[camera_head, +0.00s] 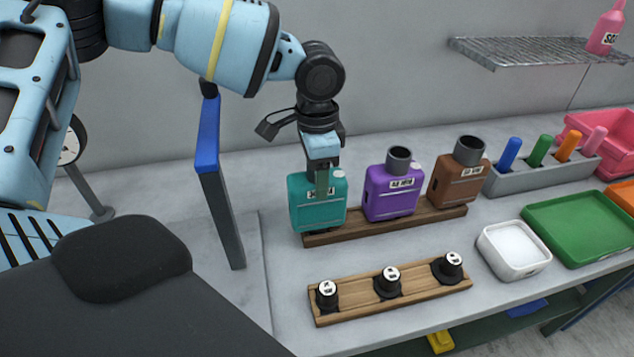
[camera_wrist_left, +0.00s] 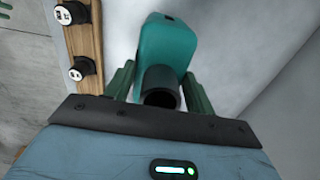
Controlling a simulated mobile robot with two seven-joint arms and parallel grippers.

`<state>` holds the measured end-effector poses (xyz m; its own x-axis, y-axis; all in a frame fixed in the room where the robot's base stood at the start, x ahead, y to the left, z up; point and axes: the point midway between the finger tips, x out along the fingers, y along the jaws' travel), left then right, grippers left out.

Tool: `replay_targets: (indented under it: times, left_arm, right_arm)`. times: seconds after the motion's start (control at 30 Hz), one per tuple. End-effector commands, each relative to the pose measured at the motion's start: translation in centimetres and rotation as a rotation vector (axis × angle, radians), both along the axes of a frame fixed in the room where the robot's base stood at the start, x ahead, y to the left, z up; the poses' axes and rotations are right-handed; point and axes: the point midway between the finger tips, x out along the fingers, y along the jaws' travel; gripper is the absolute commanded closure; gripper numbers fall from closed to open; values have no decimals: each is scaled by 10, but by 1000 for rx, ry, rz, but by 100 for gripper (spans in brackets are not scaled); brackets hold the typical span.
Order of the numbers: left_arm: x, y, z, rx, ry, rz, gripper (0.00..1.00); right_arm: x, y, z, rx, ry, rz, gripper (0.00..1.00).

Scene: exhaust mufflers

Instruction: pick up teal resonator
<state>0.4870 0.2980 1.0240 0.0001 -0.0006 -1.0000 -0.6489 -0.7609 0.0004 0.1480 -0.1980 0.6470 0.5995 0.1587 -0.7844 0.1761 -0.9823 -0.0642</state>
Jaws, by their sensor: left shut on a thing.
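The teal resonator (camera_head: 318,213) stands upright at the left end of the back wooden rack (camera_head: 400,227) in the head view. My left gripper (camera_head: 322,185) comes down on it from above and is shut on it. In the left wrist view the teal resonator (camera_wrist_left: 180,45) shows with its dark round neck (camera_wrist_left: 160,87) between the two green fingers of my left gripper (camera_wrist_left: 160,85). I cannot tell whether its base still touches the rack. My right gripper is not in view.
A purple resonator (camera_head: 391,192) and a brown one (camera_head: 458,177) stand to the right on the same rack. In front, a wooden strip (camera_head: 358,301) holds black caps. A white dish (camera_head: 513,250), a green tray (camera_head: 585,228) and a blue-topped post (camera_head: 215,185) stand nearby.

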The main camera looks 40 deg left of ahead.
Motion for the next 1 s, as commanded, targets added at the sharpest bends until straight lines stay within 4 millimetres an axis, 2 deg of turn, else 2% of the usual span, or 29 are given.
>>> replay_targets:
  times: [0.3,0.5,0.67,0.93,0.97,1.0]
  left_arm:
    - [1,0,56,-1,-7,1,66]
    - [1,0,82,0,-5,0,66]
    - [1,0,92,-1,-4,0,66]
    - [0,0,93,0,-4,-1,66]
    - [0,0,93,-1,-3,-1,48]
    - [0,0,93,0,-4,-1,53]
  right_arm:
    - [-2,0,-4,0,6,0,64]
    - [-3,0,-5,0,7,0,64]
    - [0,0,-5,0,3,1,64]
    - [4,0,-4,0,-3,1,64]
    - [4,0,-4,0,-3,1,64]
    - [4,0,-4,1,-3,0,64]
